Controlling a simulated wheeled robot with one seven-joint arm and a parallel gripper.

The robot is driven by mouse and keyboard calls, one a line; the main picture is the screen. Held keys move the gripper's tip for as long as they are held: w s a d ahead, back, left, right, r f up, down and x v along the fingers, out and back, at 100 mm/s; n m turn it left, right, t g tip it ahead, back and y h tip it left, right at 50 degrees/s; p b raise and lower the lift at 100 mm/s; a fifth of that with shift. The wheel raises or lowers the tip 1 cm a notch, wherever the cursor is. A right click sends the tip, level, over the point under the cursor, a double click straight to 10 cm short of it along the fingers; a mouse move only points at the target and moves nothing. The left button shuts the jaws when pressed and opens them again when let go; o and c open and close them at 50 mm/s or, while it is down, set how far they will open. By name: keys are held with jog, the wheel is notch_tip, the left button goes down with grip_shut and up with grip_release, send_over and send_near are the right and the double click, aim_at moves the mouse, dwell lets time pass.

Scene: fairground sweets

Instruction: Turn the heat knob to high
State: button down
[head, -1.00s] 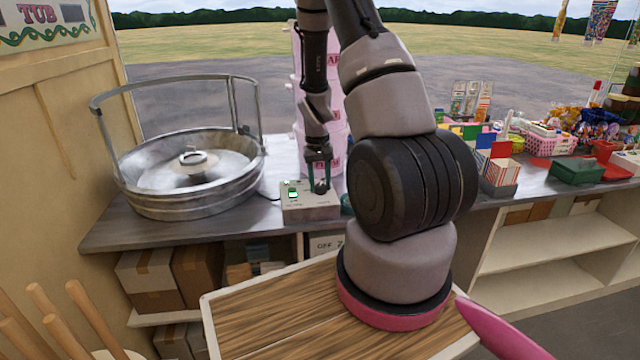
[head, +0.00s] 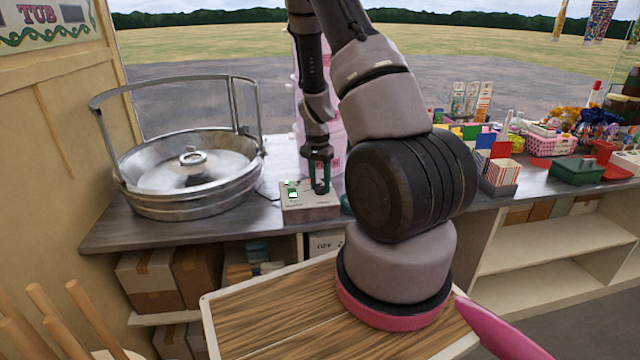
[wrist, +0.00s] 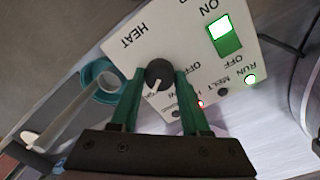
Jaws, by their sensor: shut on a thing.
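The heat knob (wrist: 158,73) is black with a white pointer line, on the pale control box (wrist: 139,48) near the word HEAT. In the wrist view its pointer aims toward the lower edge, between the fingers; the scale lettering is partly hidden. My gripper (wrist: 159,77) is shut on the knob, one green finger on each side. In the head view my gripper (head: 319,188) reaches down to the control box (head: 309,213) on the counter, and the knob is mostly hidden between the fingers. A green lit switch (wrist: 225,42) by ON and OFF shows on the box.
A round metal floss tub (head: 190,178) with a raised rail stands left of the box. In the wrist view a teal ring-shaped item (wrist: 101,80) lies close beside the box. A lit lamp (wrist: 250,80) sits by RUN. Red and green containers (head: 577,170) stand far right.

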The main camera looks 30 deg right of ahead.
aim_at(318, 185)
dwell(0.4)
jog(key=shift+c, duration=1.9)
grip_release()
notch_tip(318, 185, up, 11)
jog(key=shift+w+a, duration=0.15)
jog(key=shift+w, duration=0.1)
jog(key=shift+f, duration=0.1)
